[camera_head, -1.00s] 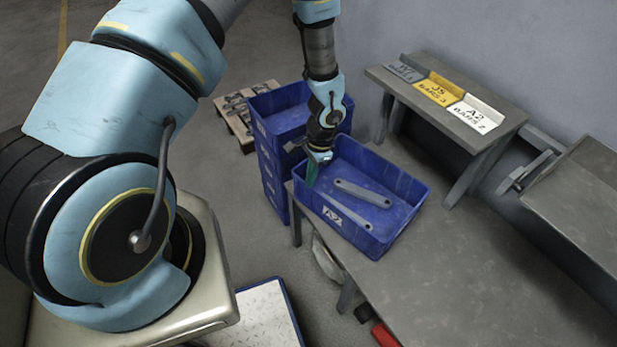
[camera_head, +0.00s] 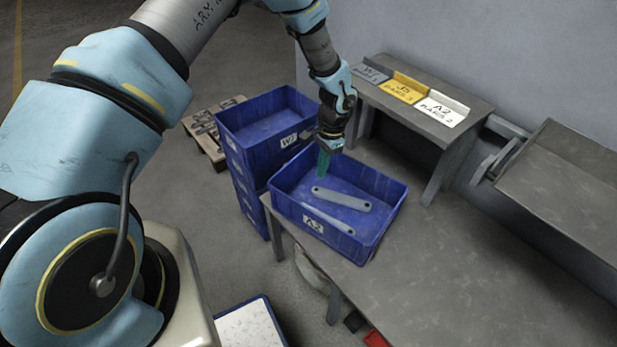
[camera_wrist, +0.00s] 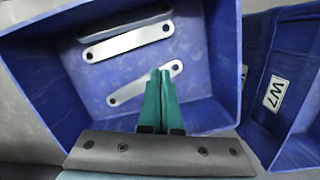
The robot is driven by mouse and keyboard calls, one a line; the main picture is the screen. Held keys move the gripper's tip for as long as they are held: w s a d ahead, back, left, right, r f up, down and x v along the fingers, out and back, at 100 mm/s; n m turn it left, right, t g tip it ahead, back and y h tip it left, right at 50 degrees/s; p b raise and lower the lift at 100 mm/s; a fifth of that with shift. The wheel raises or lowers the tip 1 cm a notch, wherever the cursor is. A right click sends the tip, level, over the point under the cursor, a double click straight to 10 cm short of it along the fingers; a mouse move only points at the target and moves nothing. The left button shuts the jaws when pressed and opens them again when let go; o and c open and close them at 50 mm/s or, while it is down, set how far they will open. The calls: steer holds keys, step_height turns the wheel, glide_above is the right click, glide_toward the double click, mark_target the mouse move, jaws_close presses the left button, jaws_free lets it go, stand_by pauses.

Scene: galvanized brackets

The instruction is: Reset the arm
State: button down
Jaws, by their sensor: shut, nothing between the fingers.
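My gripper (camera_head: 323,168) points down over the back part of the blue crate marked A2 (camera_head: 366,248). Its green fingers are shut together with nothing between them, and they also show in the wrist view (camera_wrist: 160,78). Two grey metal bars (camera_head: 342,199) (camera_head: 330,219) lie in the crate in the head view. The wrist view shows three pale bars with end holes (camera_wrist: 127,45) (camera_wrist: 145,83) (camera_wrist: 122,21) on the crate floor. The fingers look apart from the bars; their exact height over the floor is hard to tell.
A stack of blue crates marked W7 (camera_head: 246,136) stands left of the A2 crate, by a wooden pallet (camera_head: 205,140). The grey table (camera_head: 450,270) is clear at the right. A small shelf with label plates (camera_head: 425,122) stands behind, against the wall.

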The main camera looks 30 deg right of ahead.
steer(key=shift+w+d, duration=0.1)
steer(key=shift+d, duration=0.25)
